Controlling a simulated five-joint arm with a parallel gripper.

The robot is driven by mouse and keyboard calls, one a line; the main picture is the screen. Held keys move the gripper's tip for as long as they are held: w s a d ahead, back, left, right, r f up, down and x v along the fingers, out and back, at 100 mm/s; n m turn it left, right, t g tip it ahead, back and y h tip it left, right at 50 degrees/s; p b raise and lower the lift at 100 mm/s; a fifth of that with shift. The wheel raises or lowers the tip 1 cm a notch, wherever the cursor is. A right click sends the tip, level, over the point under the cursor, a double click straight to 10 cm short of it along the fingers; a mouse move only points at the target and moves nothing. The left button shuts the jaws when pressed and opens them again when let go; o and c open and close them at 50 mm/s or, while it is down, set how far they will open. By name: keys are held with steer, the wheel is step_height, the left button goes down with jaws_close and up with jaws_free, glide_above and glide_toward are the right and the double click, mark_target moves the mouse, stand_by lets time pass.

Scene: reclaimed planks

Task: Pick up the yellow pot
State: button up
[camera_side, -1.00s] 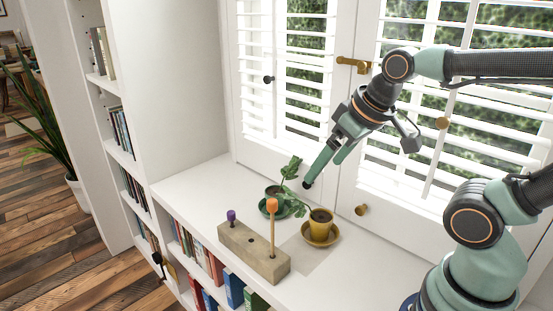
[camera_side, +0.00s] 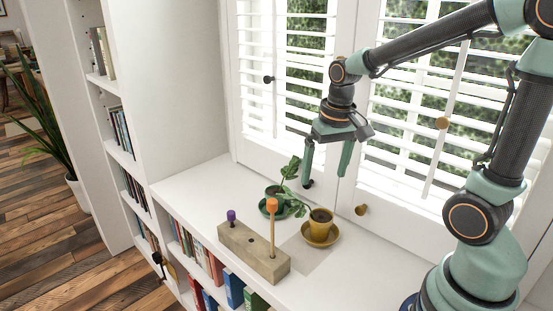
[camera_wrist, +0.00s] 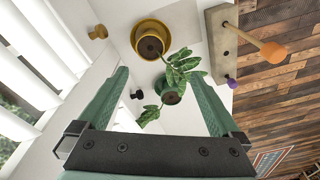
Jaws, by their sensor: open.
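The yellow pot (camera_side: 321,216) stands upright on a yellow saucer (camera_side: 335,237) on the white window sill. Dark soil fills it and a leafy stem leans out to the left. In the wrist view the yellow pot (camera_wrist: 150,46) is at the top, beyond my fingertips. My gripper (camera_side: 325,180) is open and empty, pointing down above and behind the pots, near the shutters. In the wrist view my gripper (camera_wrist: 158,73) has its fingers spread on either side of the leaves, with the yellow pot ahead of them.
A green pot (camera_side: 273,191) with a plant stands on a green saucer (camera_side: 264,208) left of the yellow pot, its leaves close by. A wooden block (camera_side: 254,254) with a purple peg (camera_side: 231,216) and an orange-topped peg (camera_side: 272,225) is in front. Shutters rise behind. Clear sill lies at left.

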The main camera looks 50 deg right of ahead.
mark_target(321, 218)
steer(key=shift+m+g, duration=0.8)
steer(key=shift+m, duration=0.1)
steer(key=f, duration=0.5)
steer(key=d+f, duration=0.1)
steer(key=f, duration=0.4)
steer(key=w+d+f, duration=0.1)
steer(key=f, duration=0.4)
steer(key=shift+w+d+f, duration=0.1)
steer(key=shift+d+f, duration=0.05)
steer(key=shift+f, duration=0.2)
steer(key=shift+c, duration=0.3)
jaws_close()
